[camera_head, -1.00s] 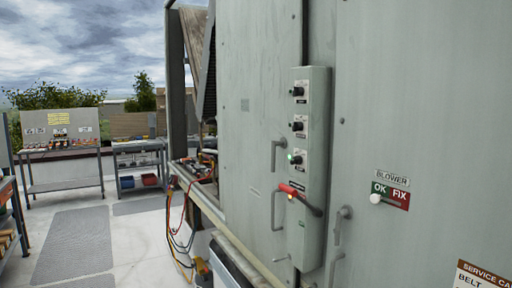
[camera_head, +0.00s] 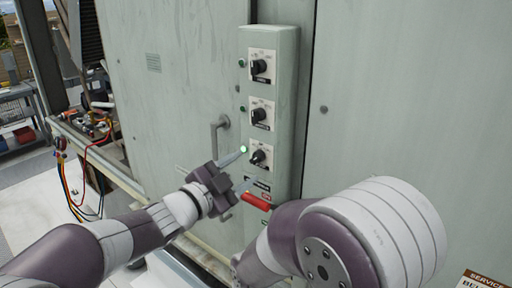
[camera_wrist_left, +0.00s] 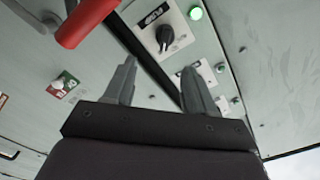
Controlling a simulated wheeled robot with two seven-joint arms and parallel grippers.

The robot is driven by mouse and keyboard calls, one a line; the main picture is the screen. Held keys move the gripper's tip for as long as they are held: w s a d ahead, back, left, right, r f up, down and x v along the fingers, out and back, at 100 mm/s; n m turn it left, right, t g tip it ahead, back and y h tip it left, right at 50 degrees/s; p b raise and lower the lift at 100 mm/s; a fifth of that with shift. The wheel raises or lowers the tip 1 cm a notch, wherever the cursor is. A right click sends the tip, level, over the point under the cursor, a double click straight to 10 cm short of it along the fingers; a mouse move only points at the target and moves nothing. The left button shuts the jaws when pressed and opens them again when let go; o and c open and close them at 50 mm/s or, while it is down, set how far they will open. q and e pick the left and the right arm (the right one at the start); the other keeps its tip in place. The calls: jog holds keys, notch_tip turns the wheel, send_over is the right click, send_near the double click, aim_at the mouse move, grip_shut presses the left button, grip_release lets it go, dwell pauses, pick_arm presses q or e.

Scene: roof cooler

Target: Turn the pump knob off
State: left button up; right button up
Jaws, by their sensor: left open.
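The control box (camera_head: 284,45) on the cooler wall carries three dark knobs. The lowest, the pump knob (camera_head: 259,157), has a lit green lamp (camera_head: 243,149) to its left. In the left wrist view, the pump knob (camera_wrist_left: 167,39) sits on a white plate, its pointer tilted, beyond the fingertips. My left gripper (camera_head: 238,180) is open and empty, just left of and below the knob, apart from it as far as I can tell. Both fingers are spread in the left wrist view (camera_wrist_left: 160,72). My right arm fills the lower right; its gripper is not visible.
A red lever handle (camera_head: 257,201) sticks out below the pump knob; it looms close at upper left in the left wrist view (camera_wrist_left: 85,22). A door handle (camera_head: 217,135) is left of the box. The wall right of the box is clear.

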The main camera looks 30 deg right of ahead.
aim_at(255, 157)
pick_arm(q)
jog(key=p+x, duration=0.1)
jog(key=x, duration=0.2)
jog(key=w+p+x, duration=0.1)
jog(key=x, duration=0.2)
jog(key=shift+w+a+f, duration=0.1)
jog(key=shift+a+f, duration=0.05)
jog(key=shift+a, duration=0.1)
jog(key=shift+s+d, duration=0.2)
jog(key=shift+s, duration=0.15)
jog(key=shift+w, duration=0.2)
grip_shut()
pick_arm(e)
jog(key=r, duration=0.3)
jog(key=shift+w, duration=0.35)
